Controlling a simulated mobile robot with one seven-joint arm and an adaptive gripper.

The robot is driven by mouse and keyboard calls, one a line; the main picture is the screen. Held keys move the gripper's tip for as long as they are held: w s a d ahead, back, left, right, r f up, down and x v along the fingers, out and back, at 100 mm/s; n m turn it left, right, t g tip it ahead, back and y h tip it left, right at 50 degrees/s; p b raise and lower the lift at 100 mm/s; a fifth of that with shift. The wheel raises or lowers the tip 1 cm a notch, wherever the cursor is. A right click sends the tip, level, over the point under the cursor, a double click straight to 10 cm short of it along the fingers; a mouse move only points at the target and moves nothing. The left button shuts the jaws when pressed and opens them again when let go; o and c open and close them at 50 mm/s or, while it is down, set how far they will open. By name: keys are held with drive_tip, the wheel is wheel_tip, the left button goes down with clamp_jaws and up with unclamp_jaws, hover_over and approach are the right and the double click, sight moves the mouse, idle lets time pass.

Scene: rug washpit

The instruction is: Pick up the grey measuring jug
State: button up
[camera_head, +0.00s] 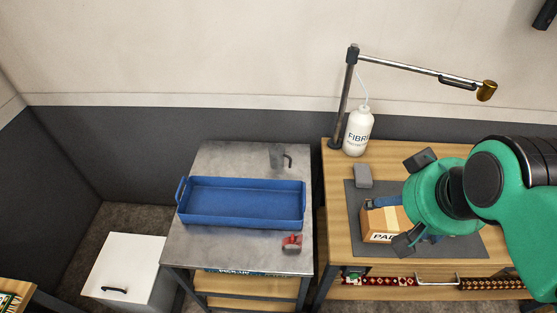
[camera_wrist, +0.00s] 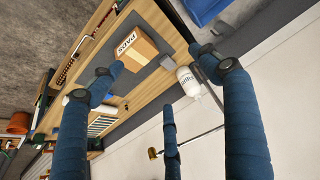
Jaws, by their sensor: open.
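The grey measuring jug (camera_head: 277,157) stands upright on the metal table, behind the blue tray, with its dark handle on the right. I cannot make it out in the wrist view. My gripper (camera_head: 392,205) is well to the right of the jug, above the wooden bench. In the wrist view my gripper (camera_wrist: 158,72) has its blue fingers spread apart with nothing between them. A cardboard box (camera_head: 378,235) marked PADS lies below it, partly hidden by my gripper; it also shows in the wrist view (camera_wrist: 136,48).
The blue tray (camera_head: 245,219) fills much of the metal table (camera_head: 213,158). A red object (camera_head: 292,242) lies at its front right. A white bottle (camera_head: 357,132) and a lamp arm (camera_head: 410,68) stand at the bench's back left. A grey block (camera_head: 363,177) lies on the dark mat.

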drive_tip(key=w+a+f+b, duration=0.1)
drive_tip(key=w+a+f, duration=0.15)
drive_tip(key=w, duration=0.75)
drive_tip(key=w+a+f+n+g, duration=0.1)
drive_tip(key=w+a, duration=0.3)
drive_tip(key=w, duration=0.6)
drive_tip(key=w+a+f+b, duration=0.1)
drive_tip(key=w+a+f, duration=0.15)
drive_tip(key=w, duration=0.75)
drive_tip(key=w+a+f, duration=0.8)
drive_tip(key=w+f, duration=0.2)
drive_tip(key=w, duration=0.1)
drive_tip(key=n+g+b, duration=0.1)
drive_tip(key=b, duration=0.1)
approach(277, 153)
drive_tip(key=shift+y, duration=0.3)
drive_tip(key=s+r, duration=0.3)
drive_tip(key=shift+d, duration=0.4)
drive_tip(key=shift+s+b+x, duration=0.15)
drive_tip(key=shift+b+x, duration=0.2)
drive_tip(key=shift+x, duration=1.75)
drive_tip(key=shift+s+b+x, duration=0.1)
drive_tip(key=shift+b+x, duration=0.2)
drive_tip(key=shift+x, duration=1.85)
